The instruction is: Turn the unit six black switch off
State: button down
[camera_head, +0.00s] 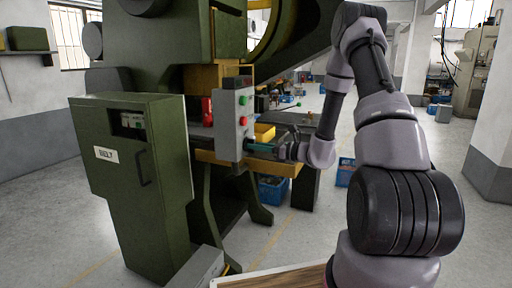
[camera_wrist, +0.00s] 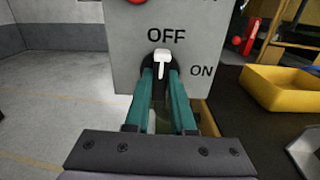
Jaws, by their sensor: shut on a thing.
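The switch (camera_wrist: 162,60) is a black round knob with a white pointer on a grey control panel. In the wrist view its pointer stands nearly upright under the word OFF, with ON printed to its lower right. The panel (camera_head: 233,122) shows in the head view on the side of the green machine. My gripper (camera_wrist: 161,82) has its two teal fingers shut on the switch, one at each side. The fingers hide the knob's lower part. In the head view my gripper (camera_head: 264,148) reaches the panel's lower right edge. No unit number is readable.
A yellow bin (camera_wrist: 281,88) lies close right of the panel in the wrist view. A red button (camera_head: 243,100) and a green button (camera_head: 243,121) sit higher on the panel. A green cabinet (camera_head: 130,190) stands left. Open floor (camera_wrist: 50,100) lies left of the panel.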

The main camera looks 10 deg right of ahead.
jog(key=shift+d+f+n, duration=0.1)
jog(key=shift+n, duration=0.2)
jog(key=c, duration=0.8)
grip_release()
jog(key=shift+o, duration=0.2)
jog(key=shift+d, duration=0.1)
jog(key=v, duration=1)
jog(key=shift+s+d, duration=0.2)
jog(key=shift+s, duration=0.05)
